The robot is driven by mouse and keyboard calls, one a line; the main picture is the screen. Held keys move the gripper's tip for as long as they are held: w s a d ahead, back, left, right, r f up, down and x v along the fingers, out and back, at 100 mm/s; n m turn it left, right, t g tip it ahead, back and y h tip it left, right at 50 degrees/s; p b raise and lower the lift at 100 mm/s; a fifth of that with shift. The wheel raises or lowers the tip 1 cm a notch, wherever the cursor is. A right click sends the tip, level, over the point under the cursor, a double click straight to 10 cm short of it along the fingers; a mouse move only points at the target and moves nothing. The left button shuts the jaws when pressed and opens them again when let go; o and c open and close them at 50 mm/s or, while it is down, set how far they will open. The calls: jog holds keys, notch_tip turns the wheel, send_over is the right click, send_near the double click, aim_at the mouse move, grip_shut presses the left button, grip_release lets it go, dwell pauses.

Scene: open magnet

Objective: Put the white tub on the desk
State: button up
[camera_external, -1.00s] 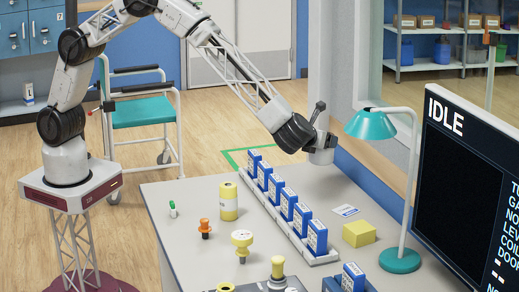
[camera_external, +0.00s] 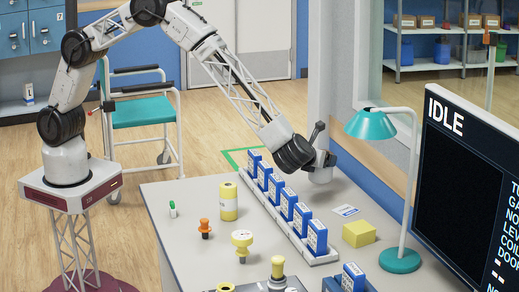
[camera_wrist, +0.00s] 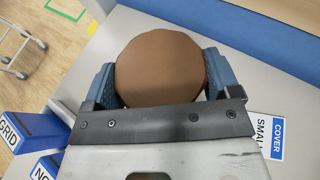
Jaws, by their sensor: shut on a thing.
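The white tub (camera_external: 320,173) hangs upright or nearly so below my gripper (camera_external: 323,158), at the desk's far end. In the wrist view its round brown top (camera_wrist: 160,68) sits between the two blue fingers of my gripper (camera_wrist: 159,76), which are shut on its sides. The tub's white side is hidden in that view. The grey desk (camera_external: 185,215) lies below the tub. I cannot tell whether the tub's base touches the desk or is just above it.
A row of blue boxes (camera_external: 289,207) in a white rack stands left of and nearer than the tub. A label card (camera_external: 345,211), a yellow block (camera_external: 359,234) and a teal lamp (camera_external: 400,259) are to the right. A blue wall panel (camera_external: 362,182) borders the desk's far side.

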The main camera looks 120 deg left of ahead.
aim_at(320, 170)
jog(key=shift+f, duration=0.1)
jog(key=shift+f, duration=1.85)
jog(key=shift+f, duration=0.15)
jog(key=o, duration=0.8)
jog(key=shift+r, duration=0.2)
jog(key=v, duration=1.2)
